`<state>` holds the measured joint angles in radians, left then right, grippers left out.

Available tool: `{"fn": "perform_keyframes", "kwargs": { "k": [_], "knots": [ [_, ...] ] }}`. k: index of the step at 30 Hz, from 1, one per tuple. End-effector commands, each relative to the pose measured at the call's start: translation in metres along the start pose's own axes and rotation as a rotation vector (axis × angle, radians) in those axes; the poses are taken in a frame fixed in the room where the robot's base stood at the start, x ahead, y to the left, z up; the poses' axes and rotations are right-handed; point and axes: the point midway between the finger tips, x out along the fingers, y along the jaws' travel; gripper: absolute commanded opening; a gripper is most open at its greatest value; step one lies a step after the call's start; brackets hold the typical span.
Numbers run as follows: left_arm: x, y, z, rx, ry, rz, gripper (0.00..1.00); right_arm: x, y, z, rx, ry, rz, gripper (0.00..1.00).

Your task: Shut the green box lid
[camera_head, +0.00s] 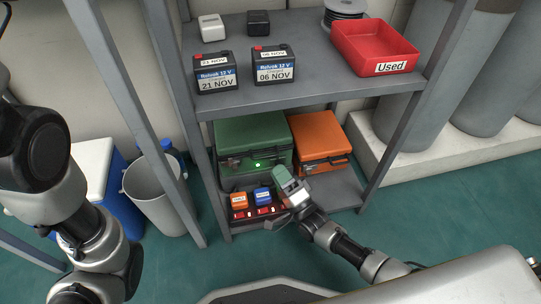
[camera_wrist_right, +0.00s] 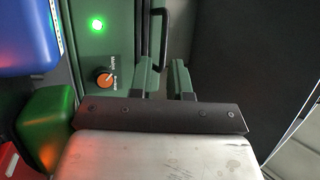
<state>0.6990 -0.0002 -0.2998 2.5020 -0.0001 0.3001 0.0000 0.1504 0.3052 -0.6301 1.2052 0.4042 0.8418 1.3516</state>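The green box (camera_head: 253,133) stands on the low shelf. Its lid (camera_head: 245,128) lies over the body; I cannot tell whether a thin gap stays open at the front. A small green light (camera_head: 257,165) glows at its front. In the right wrist view, a green panel (camera_wrist_right: 88,60) carries a green light, an orange knob and a black handle (camera_wrist_right: 163,35). My right gripper (camera_head: 284,178) is just before the box's front right corner. Its two green fingers (camera_wrist_right: 166,80) are a little apart, with nothing seen between them. My left arm is at the left; its gripper is out of view.
An orange case (camera_head: 318,133) stands close on the right. Orange (camera_head: 238,199) and blue (camera_head: 262,194) blocks sit in front of the green box, above red lights. The upper shelf (camera_head: 320,85) holds batteries and a red "Used" tray (camera_head: 372,40). Steel posts flank the shelves.

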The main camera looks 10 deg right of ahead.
Motion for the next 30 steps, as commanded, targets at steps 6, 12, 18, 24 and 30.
{"fn": "perform_keyframes", "kwargs": {
  "k": [6, 12, 18, 24, 30],
  "knots": [
    [0.014, -0.003, 0.005, 0.000, 0.000, -0.001, 0.44, -0.038, -0.002, -0.001, 0.000, 0.001, -0.001, 0.18],
    [0.017, -0.003, 0.006, 0.000, 0.000, -0.001, 0.44, -0.052, -0.002, 0.000, 0.000, 0.001, -0.007, 0.18],
    [0.016, -0.003, 0.007, -0.001, -0.002, -0.001, 0.44, -0.053, -0.002, 0.000, 0.000, 0.001, -0.008, 0.18],
    [0.016, -0.003, 0.007, -0.001, -0.002, -0.001, 0.44, -0.052, -0.002, 0.000, 0.000, 0.001, -0.008, 0.18],
    [0.016, -0.004, 0.009, -0.001, -0.010, -0.003, 0.44, -0.051, -0.005, -0.001, 0.000, 0.001, -0.008, 0.18]
  ]
}}
